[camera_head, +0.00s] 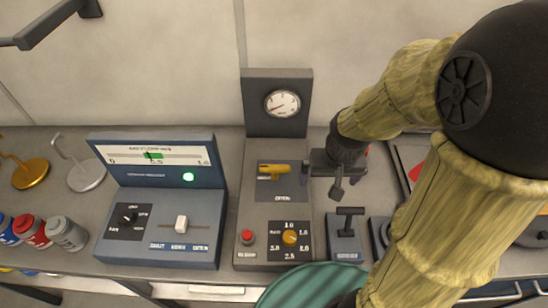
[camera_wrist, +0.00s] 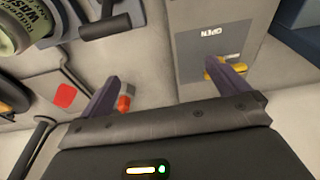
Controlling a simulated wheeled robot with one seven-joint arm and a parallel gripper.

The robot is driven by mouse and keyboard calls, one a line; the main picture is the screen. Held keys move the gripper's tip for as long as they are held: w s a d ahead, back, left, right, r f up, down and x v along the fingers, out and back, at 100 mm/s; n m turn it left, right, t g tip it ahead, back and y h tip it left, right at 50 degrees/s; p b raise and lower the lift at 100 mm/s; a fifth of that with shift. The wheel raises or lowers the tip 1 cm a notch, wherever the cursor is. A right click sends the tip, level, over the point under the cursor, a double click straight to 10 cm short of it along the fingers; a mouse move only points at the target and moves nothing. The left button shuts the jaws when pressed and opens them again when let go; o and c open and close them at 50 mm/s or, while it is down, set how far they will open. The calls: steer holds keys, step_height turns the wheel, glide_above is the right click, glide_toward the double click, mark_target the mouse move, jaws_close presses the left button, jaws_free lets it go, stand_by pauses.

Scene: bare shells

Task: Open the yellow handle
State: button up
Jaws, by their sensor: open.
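The yellow handle (camera_head: 272,170) lies roughly horizontal on a dark plate marked OPEN, on the grey panel (camera_head: 250,210) at the middle of the bench. My gripper (camera_head: 322,182) is just right of the handle, with its fingers apart and nothing between them. In the wrist view, the open gripper (camera_wrist: 166,74) has its right finger in front of part of the yellow handle (camera_wrist: 212,70). The handle is outside the gap between the fingers. I cannot tell whether the finger touches it.
A round gauge (camera_head: 282,103) stands behind the handle. An orange knob (camera_head: 289,237) and a red button (camera_head: 247,237) sit in front of it. A blue-grey console (camera_head: 160,225) is on the left. A black T-shaped lever (camera_head: 347,222) stands to the right, near my arm.

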steer(key=w+a+r+g+p, duration=0.1)
steer(key=w+a+r+p, duration=0.4)
steer(key=w+r+p, duration=0.15)
step_height(320, 180, up, 4)
steer(key=g+p, duration=0.1)
steer(key=p, duration=0.5)
glide_above(275, 167)
steer(key=shift+w+f, duration=0.1)
steer(key=shift+f, duration=0.2)
steer(key=shift+f, duration=0.1)
step_height(275, 167, down, 17)
steer(key=p, duration=0.4)
steer(key=shift+f+p, duration=0.1)
steer(key=shift+p, duration=0.3)
steer(key=c, duration=0.9)
